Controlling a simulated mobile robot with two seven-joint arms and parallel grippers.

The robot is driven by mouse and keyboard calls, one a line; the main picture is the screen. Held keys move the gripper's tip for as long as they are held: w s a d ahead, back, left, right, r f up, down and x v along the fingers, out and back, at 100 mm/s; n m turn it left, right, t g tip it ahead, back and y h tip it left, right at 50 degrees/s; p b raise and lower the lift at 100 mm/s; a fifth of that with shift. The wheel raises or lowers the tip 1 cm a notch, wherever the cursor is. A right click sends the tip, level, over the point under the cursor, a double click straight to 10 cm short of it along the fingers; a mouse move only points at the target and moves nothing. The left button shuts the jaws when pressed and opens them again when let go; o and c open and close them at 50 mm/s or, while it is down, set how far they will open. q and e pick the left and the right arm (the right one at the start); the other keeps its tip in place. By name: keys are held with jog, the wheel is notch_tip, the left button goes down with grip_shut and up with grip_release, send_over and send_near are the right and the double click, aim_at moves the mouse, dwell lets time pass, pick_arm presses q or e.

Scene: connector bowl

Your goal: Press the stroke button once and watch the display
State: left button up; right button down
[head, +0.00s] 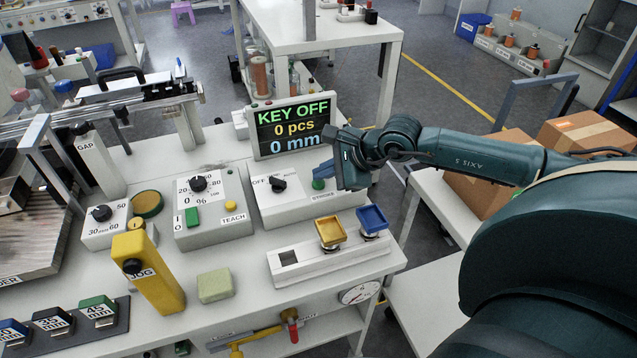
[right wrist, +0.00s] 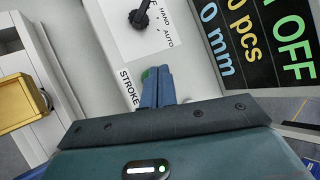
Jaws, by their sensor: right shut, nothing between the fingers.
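The green stroke button (head: 318,184) sits on a white control box (head: 286,207) beside the label STROKE. My right gripper (head: 318,170) is shut and empty, its blue fingertips right at the button. The display (head: 292,126) stands behind the box and reads KEY OFF, 0 pcs, 0 mm. My left gripper is not in view.
A black selector knob (head: 278,184) marked OFF, HAND and AUTO is left of the button. Yellow (head: 330,231) and blue (head: 372,219) trays stand in front of the box. A yellow JOG pendant (head: 148,272) and a speed box (head: 212,205) are further left.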

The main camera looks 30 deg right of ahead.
aim_at(324, 188)
jog(key=shift+f+b, duration=0.55)
jog(key=shift+b, duration=0.15)
dwell(0.6)
jog(key=shift+r, duration=0.1)
jog(key=shift+r+p, duration=0.4)
jog(key=shift+r, duration=0.45)
jog(key=shift+r, duration=0.1)
jog(key=shift+r+p, duration=1.2)
jog(key=shift+r, duration=1.25)
jog(key=shift+s+f, duration=0.1)
